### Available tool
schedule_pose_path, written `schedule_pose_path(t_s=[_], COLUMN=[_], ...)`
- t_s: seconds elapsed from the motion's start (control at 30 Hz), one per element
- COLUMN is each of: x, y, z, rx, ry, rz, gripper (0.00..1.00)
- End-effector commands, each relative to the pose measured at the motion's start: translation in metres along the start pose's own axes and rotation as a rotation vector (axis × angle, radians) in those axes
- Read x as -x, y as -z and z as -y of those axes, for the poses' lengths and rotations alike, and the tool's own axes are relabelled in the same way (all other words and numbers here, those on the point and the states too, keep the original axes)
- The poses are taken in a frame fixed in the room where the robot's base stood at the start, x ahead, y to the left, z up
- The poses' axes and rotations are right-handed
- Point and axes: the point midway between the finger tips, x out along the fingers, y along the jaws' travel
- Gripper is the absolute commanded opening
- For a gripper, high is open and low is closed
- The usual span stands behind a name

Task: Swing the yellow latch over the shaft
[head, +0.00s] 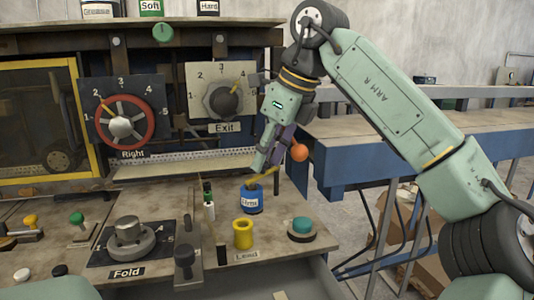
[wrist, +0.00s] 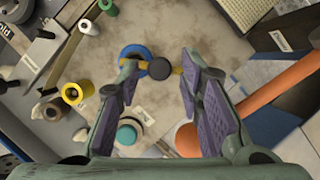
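The yellow latch (head: 264,175) is a thin bar at the top of the blue cylinder (head: 252,200) on the bench's right part. In the wrist view the latch (wrist: 151,68) lies across the gap between my fingertips, with a round black knob (wrist: 160,68) on it. The blue cylinder (wrist: 133,51) shows there as a ring just beyond the left fingertip. My gripper (head: 267,163) points down over the latch; in the wrist view the gripper (wrist: 159,65) is open, one finger on each side of the knob. Whether a finger touches the latch is unclear. I cannot single out the shaft.
An orange ball (head: 299,153) stands close right of my gripper. A yellow spool (head: 243,234), a teal button (head: 302,226) and the grey Fold dial (head: 128,238) stand nearby. The Exit dial (head: 224,101) is on the panel behind. A blue beam (head: 345,165) lies right.

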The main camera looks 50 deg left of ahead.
Motion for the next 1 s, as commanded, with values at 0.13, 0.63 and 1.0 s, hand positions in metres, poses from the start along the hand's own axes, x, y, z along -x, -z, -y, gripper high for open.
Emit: schedule_pose_path(t_s=[0.13, 0.63, 1.0], x=[0.000, 0.043, 0.075], y=[0.000, -0.001, 0.000], z=[0.000, 0.000, 0.000], rx=[0.000, -0.002, 0.000], ry=[0.000, 0.003, 0.000], rz=[0.000, 0.001, 0.000], gripper=[0.39, 0.39, 0.39])
